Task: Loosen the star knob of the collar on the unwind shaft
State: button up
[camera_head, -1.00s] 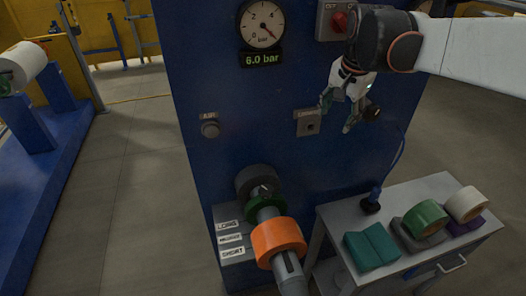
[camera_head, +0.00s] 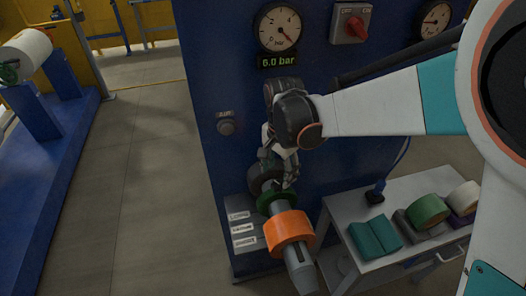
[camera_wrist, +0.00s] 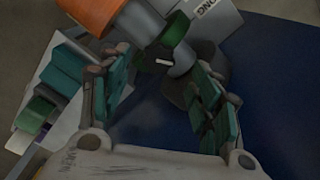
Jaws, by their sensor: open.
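The grey unwind shaft (camera_head: 299,262) sticks out of the blue cabinet. It carries an orange roll (camera_head: 288,229) and, behind it, a green collar (camera_head: 268,203). A dark round collar or flange (camera_head: 258,176) sits closest to the cabinet. My gripper (camera_head: 280,178) is over the shaft beside the dark and green parts and partly hides them. In the wrist view my gripper (camera_wrist: 163,88) is open, its teal fingers apart. The green collar (camera_wrist: 174,30) and shaft show beyond and between the fingers, with a small pale bar on the shaft. I cannot make out the star knob clearly.
A cart (camera_head: 338,236) with teal, green and white rolls stands right of the shaft. Labelled plates (camera_head: 241,228) are at its left. The cabinet carries a gauge (camera_head: 279,28), a red switch (camera_head: 355,27) and a round air knob (camera_head: 226,123).

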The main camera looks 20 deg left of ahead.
aim_at(278, 183)
jog(key=shift+d+f, duration=0.1)
jog(key=shift+f, duration=2.3)
jog(key=shift+w, duration=0.1)
jog(key=c, duration=1.1)
